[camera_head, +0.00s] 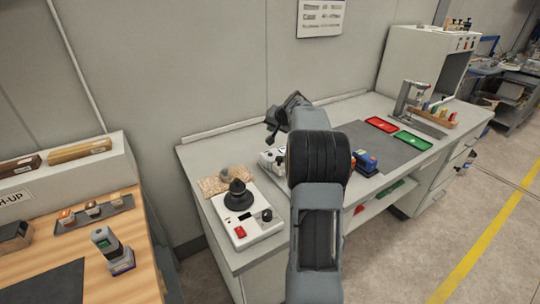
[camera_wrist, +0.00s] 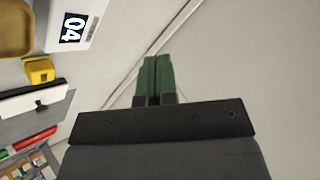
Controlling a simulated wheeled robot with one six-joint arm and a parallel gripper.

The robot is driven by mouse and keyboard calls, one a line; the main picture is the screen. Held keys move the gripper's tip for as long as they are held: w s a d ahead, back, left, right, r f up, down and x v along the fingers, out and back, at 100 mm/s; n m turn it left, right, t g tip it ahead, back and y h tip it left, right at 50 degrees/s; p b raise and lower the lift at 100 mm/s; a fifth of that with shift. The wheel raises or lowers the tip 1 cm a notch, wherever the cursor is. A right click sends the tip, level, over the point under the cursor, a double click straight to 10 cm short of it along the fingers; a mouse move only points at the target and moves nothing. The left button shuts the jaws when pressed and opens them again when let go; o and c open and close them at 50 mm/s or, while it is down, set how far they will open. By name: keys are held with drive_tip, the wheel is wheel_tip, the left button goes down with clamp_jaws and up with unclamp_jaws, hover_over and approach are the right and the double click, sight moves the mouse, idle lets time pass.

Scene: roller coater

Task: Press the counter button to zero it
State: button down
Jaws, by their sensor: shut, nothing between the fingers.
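My gripper (camera_wrist: 157,78) shows in the wrist view with its two green fingers together and nothing between them. In the head view my gripper end is small and dark beyond my arm, near the back wall, and its fingers are hard to make out. A white block with a black "04" panel (camera_wrist: 73,28) is at the upper left of the wrist view, apart from the fingers. I cannot tell whether this panel is the counter's display. No counter button can be made out for sure. My arm hides part of the bench in the head view.
A white device with a black knob and red switch (camera_head: 240,231) stands on the bench's near left. Red (camera_head: 381,124) and green (camera_head: 412,140) trays lie on the right. A small yellow block (camera_wrist: 39,70) shows in the wrist view. A wooden table (camera_head: 95,250) is at left.

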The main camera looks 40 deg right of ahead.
drive_tip(key=b, duration=0.5)
hover_over(272, 153)
wheel_tip(272, 153, down, 7)
drive_tip(key=shift+a+r, duration=0.1)
drive_tip(key=shift+f+b, duration=0.55)
drive_tip(key=shift+f, duration=0.25)
drive_tip(key=shift+f+b, duration=0.55)
drive_tip(key=shift+b, duration=0.15)
idle(1.5)
drive_tip(key=shift+s+a+f+b, duration=0.1)
drive_tip(key=shift+s+f+b, duration=0.1)
drive_tip(key=shift+f+b, duration=0.5)
idle(0.7)
drive_tip(key=shift+w+r+p, duration=0.1)
drive_tip(key=shift+r+p, duration=0.4)
drive_tip(key=shift+r, duration=0.55)
drive_tip(key=shift+r+p, duration=1.8)
drive_tip(key=shift+r, duration=0.5)
